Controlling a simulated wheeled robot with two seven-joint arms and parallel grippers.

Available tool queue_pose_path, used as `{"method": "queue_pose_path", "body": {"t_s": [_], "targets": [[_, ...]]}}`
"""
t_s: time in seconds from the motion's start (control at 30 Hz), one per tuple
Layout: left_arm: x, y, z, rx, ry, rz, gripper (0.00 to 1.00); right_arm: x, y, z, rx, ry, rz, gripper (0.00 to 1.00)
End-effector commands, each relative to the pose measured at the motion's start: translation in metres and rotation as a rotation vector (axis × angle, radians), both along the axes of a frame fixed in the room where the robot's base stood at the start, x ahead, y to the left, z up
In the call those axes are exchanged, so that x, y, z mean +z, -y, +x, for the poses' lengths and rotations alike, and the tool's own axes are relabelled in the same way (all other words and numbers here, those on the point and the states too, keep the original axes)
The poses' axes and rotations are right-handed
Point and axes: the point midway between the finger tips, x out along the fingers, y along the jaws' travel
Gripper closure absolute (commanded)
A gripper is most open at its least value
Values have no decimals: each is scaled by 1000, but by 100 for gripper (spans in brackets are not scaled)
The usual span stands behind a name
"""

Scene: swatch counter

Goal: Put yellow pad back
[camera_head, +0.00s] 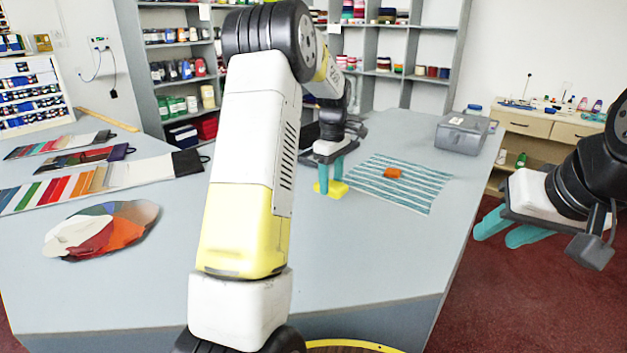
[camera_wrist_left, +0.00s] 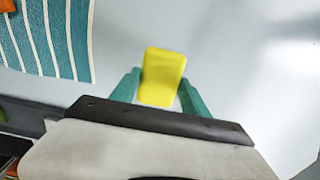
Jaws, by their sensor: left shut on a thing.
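The yellow pad (camera_head: 337,188) is at the fingertips of my left gripper (camera_head: 329,180), just left of the striped cloth's left edge. In the left wrist view the yellow pad (camera_wrist_left: 162,77) sits between the two teal fingers of my left gripper (camera_wrist_left: 160,92), which is shut on it. Whether the pad touches the counter is hard to tell. My right gripper (camera_head: 512,232) is at the right, past the counter's edge, over the red floor. Its two teal fingers stand a little apart with nothing seen between them.
A teal and white striped cloth (camera_head: 400,203) lies on the grey counter (camera_head: 390,262) with an orange piece (camera_head: 392,173) on it. A grey box (camera_head: 462,133) stands behind it. Colour swatches (camera_head: 100,231) lie at the left. The counter's front middle is clear.

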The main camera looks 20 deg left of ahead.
Motion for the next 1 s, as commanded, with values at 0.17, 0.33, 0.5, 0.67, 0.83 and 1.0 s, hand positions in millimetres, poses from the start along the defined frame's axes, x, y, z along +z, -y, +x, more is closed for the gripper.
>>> {"method": "queue_pose_path", "body": {"t_s": [0.17, 0.33, 0.5, 0.67, 0.83, 1.0], "targets": [[-5, -44, 15, 8, -1, 0, 84, 0, 0, 0, 0, 0, 0, 64], [-10, -87, 31, 6, 0, 0, 84, 0, 0, 0, 0, 0, 0, 64], [-12, -119, 44, 4, 1, 1, 84, 0, 0, 0, 0, 0, 0, 64], [-13, -132, 49, 0, 0, 1, 84, 0, 0, 0, 0, 0, 0, 64], [-20, -142, 51, 1, -3, 0, 84, 0, 0, 0, 0, 0, 0, 64], [-45, -140, 51, 0, -3, -1, 84, 0, 0, 0, 0, 0, 0, 64]]}}
